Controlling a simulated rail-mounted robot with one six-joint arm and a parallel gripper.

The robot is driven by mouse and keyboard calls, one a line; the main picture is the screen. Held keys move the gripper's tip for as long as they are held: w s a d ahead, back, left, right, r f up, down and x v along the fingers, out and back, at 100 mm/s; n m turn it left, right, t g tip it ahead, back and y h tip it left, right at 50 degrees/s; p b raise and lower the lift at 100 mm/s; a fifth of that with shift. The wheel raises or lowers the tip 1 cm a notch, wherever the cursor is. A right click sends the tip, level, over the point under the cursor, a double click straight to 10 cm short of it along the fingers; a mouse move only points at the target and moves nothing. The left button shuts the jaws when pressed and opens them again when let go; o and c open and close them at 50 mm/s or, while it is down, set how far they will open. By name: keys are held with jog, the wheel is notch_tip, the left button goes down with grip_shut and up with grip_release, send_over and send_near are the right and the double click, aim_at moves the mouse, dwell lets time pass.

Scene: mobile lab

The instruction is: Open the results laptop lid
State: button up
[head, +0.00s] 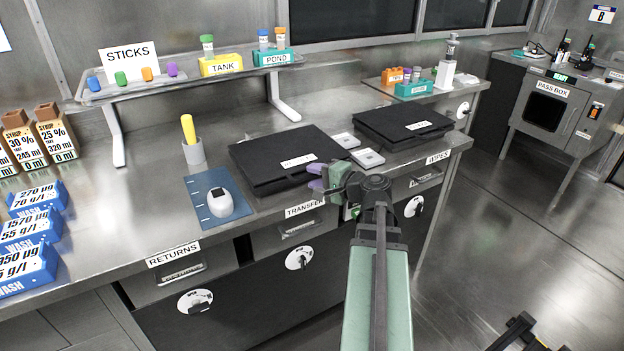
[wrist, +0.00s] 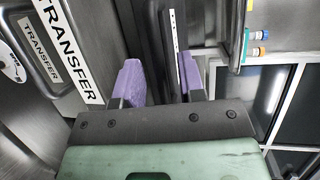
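Two closed black laptops lie on the steel bench in the head view. The left laptop (head: 270,158) and the right laptop (head: 400,122) each have a white label too small to read, so I cannot tell which is the results laptop. My gripper (head: 317,178), with purple fingertips, is at the front right edge of the left laptop. In the wrist view my gripper (wrist: 160,80) has its fingers apart, with a dark surface beyond the gap. I cannot tell whether a finger touches the lid.
Small pale square dishes (head: 367,157) lie between the laptops. A blue mat (head: 200,212) with a white mouse-like device (head: 220,203) is to the left. The TRANSFER drawer (head: 300,230) is below.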

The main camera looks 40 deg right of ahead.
jog(key=shift+w+a+f, duration=0.1)
jog(key=shift+w+a, duration=0.05)
jog(key=shift+w, duration=0.5)
grip_shut()
